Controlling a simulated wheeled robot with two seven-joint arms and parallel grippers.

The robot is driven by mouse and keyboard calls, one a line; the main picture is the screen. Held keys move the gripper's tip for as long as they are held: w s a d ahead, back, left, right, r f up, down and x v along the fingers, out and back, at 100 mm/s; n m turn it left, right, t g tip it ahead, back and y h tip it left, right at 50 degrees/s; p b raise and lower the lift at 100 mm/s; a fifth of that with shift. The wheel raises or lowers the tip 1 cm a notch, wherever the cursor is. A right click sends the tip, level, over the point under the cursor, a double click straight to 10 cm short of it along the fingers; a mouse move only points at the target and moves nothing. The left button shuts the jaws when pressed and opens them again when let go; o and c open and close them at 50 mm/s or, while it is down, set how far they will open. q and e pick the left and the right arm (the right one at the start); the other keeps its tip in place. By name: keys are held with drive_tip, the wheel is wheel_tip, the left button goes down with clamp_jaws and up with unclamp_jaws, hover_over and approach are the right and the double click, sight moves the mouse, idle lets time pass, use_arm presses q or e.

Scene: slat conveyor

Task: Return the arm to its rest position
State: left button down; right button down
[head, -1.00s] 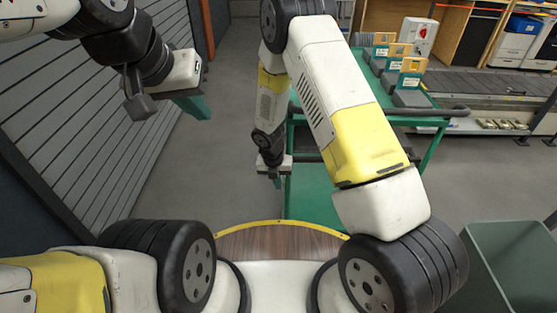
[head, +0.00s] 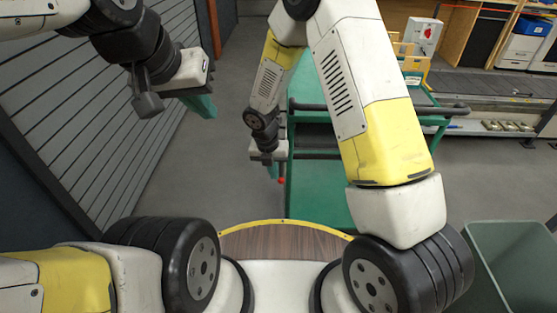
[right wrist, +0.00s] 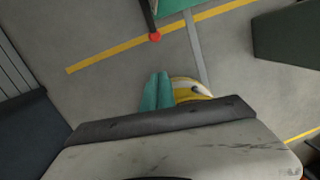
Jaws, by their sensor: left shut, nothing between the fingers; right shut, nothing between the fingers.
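My left gripper (head: 205,107) hangs at the upper left of the head view, in front of the grey slatted wall. Its teal fingers are together and empty. My right gripper (head: 273,171) is left of the green cart in the head view and points down, its fingers small and partly hidden there. In the right wrist view the right gripper's teal fingers (right wrist: 157,90) lie side by side, shut with nothing between them, above the grey floor. My right arm (head: 375,110) is bent across the middle of the head view and hides part of the cart.
The green cart (head: 318,185) stands close beside my right gripper; its red-tipped part (right wrist: 154,37) shows in the right wrist view. A grey-green bin (head: 515,235) stands at the lower right. The slat conveyor (head: 495,84) runs behind. Floor left of the cart is clear.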

drive_tip(key=s+d+r+m+t, duration=0.1)
drive_tip(key=d+r+m, duration=0.35)
drive_tip(key=r, duration=0.35)
drive_tip(key=s+d+r+m+y, duration=0.1)
drive_tip(key=s+d+r+m, duration=0.15)
drive_tip(key=r+m, duration=0.45)
drive_tip(key=s+d+r+m+t, duration=0.1)
drive_tip(key=d+r+m, duration=0.3)
drive_tip(key=r, duration=0.5)
drive_tip(key=s+d+r+m+t+y, duration=0.1)
drive_tip(key=s+d+r+m, duration=0.2)
drive_tip(key=s+r+m, duration=0.2)
drive_tip(key=s+d+r+m+t+y, duration=0.1)
drive_tip(key=s+d+r+m+t, duration=0.1)
drive_tip(key=s+r+m, duration=0.4)
drive_tip(key=s+d+m, duration=0.1)
drive_tip(key=s+m, duration=0.2)
drive_tip(key=m, duration=0.4)
drive_tip(key=shift+s+d, duration=0.2)
drive_tip(key=shift+s, duration=0.05)
drive_tip(key=shift+r+m, duration=0.1)
drive_tip(key=shift+m, duration=0.15)
